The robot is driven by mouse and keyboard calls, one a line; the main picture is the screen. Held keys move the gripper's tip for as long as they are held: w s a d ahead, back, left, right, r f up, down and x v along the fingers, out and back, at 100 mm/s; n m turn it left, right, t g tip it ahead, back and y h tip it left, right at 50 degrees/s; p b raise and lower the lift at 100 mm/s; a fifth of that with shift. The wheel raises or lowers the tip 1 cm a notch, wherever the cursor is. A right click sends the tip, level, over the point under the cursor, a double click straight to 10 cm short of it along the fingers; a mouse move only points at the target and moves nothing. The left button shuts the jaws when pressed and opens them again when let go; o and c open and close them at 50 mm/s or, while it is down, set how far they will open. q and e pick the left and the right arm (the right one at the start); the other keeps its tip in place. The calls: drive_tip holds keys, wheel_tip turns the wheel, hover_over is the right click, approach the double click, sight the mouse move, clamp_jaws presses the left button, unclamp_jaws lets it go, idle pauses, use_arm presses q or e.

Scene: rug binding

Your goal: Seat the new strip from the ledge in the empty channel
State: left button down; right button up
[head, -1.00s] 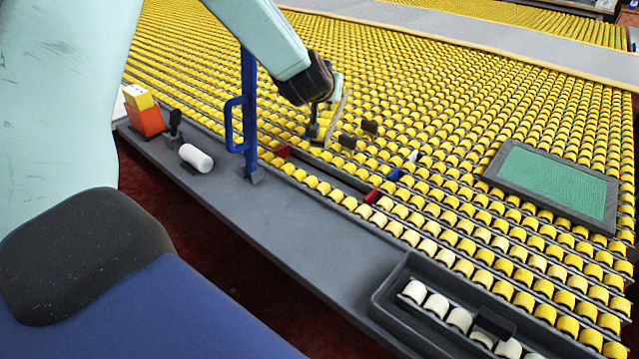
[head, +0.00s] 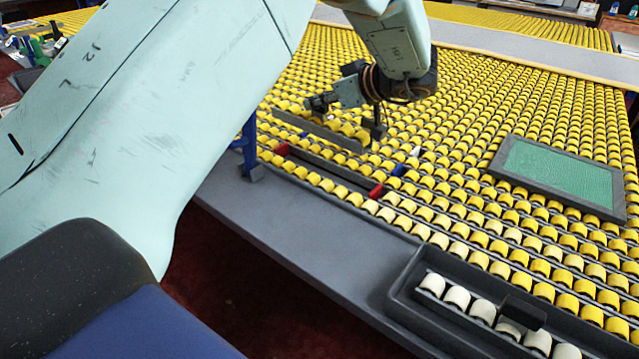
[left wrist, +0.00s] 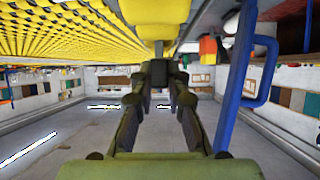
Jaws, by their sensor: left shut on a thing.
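The new strip (head: 322,131) is a grey bar with yellow rollers along it. My left gripper (head: 322,103) is shut on it and holds it over the roller bed, just behind the empty channel. In the left wrist view the closed fingers (left wrist: 160,76) meet a dark piece under yellow rollers (left wrist: 157,18). The empty channel (head: 328,171) is a dark slot between two red markers (head: 283,149) (head: 376,191). The grey ledge (head: 290,235) runs along the front of the bed. The exact contact is partly hidden by the hand. My right gripper is out of view.
A dark tray (head: 395,300) with a strip of whitish rollers stands at the lower right. A green framed panel (head: 565,178) lies on the bed. A blue post (head: 249,145) stands at the channel's left. A blue-and-white piece (head: 398,170) lies behind its right end.

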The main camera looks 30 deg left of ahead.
use_arm(q)
drive_tip(key=shift+s+d+f+g, duration=0.1)
drive_tip(key=shift+d+f+g, duration=0.05)
drive_tip(key=shift+d, duration=0.25)
drive_tip(key=shift+s+d+f+g, duration=0.1)
drive_tip(key=shift+d+f+g, duration=0.05)
drive_tip(key=shift+d, duration=0.2)
drive_tip(key=shift+s+d+f, duration=0.1)
drive_tip(key=shift+d+f, duration=0.05)
drive_tip(key=shift+f, duration=0.15)
drive_tip(key=shift+n, duration=0.3)
wheel_tip(320, 180, down, 10)
drive_tip(key=b, duration=0.4)
drive_tip(key=shift+r, duration=0.1)
drive_tip(key=c, duration=1.4)
unclamp_jaws()
drive_tip(key=shift+f, duration=0.2)
drive_tip(key=shift+o, duration=0.3)
drive_tip(key=shift+r, duration=0.1)
